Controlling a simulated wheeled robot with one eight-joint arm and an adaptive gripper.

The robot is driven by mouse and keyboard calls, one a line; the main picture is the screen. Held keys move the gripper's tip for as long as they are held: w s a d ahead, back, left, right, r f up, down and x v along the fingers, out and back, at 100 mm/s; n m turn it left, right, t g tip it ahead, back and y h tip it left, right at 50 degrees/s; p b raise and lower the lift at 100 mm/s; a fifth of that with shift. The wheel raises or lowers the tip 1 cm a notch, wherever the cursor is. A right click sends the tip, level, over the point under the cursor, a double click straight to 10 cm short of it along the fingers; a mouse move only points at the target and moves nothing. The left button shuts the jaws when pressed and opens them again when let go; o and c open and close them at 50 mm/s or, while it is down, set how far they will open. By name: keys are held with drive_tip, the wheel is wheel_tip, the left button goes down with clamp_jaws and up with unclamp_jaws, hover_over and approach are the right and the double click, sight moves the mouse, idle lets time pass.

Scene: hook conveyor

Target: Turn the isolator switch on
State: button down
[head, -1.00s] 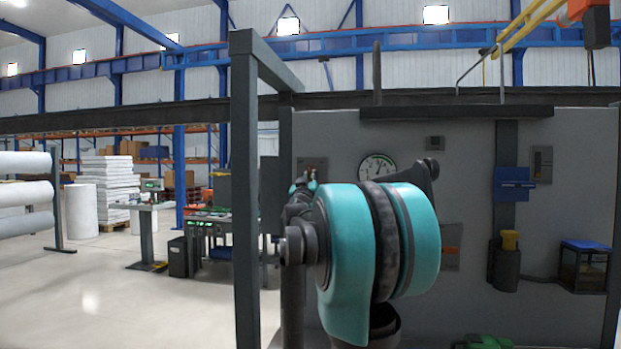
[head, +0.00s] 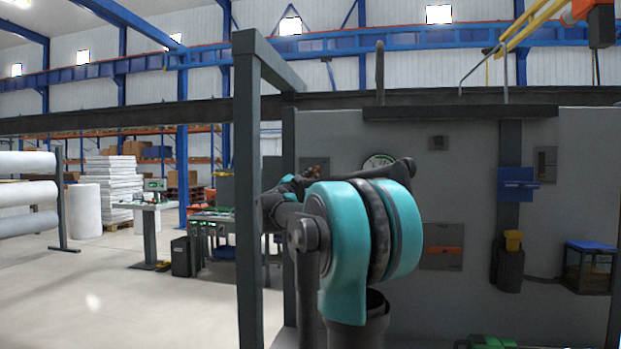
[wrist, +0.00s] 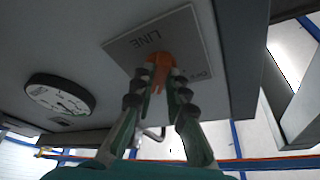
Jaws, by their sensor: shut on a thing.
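The isolator switch is a grey square plate (wrist: 190,35) lettered LINE, which reads upside down in the wrist view. Its orange handle (wrist: 158,66) stands out from the plate. My gripper (wrist: 158,82) is shut on the handle, one dark-padded finger on each side. A small marking near the plate's corner is too small to read surely. In the head view the plate (head: 312,162) is on the left part of the grey panel. My arm reaches up to it and hides the handle and most of my gripper there.
A round gauge (wrist: 60,94) is beside the switch; my arm partly covers it in the head view. A dark frame post (head: 247,200) stands left of my arm. Another plate with an orange bar (head: 443,247) and a yellow-topped holder (head: 511,262) are farther right.

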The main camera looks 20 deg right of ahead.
drive_tip(key=shift+m, duration=0.8)
drive_tip(key=shift+g, duration=0.4)
drive_tip(key=c, duration=1.5)
unclamp_jaws()
drive_tip(key=shift+c, duration=0.2)
drive_tip(key=shift+a, duration=0.1)
drive_tip(key=v, duration=1.1)
drive_tip(key=shift+s+a+f, duration=0.15)
drive_tip(key=shift+s+a, duration=0.05)
drive_tip(key=shift+s, duration=0.1)
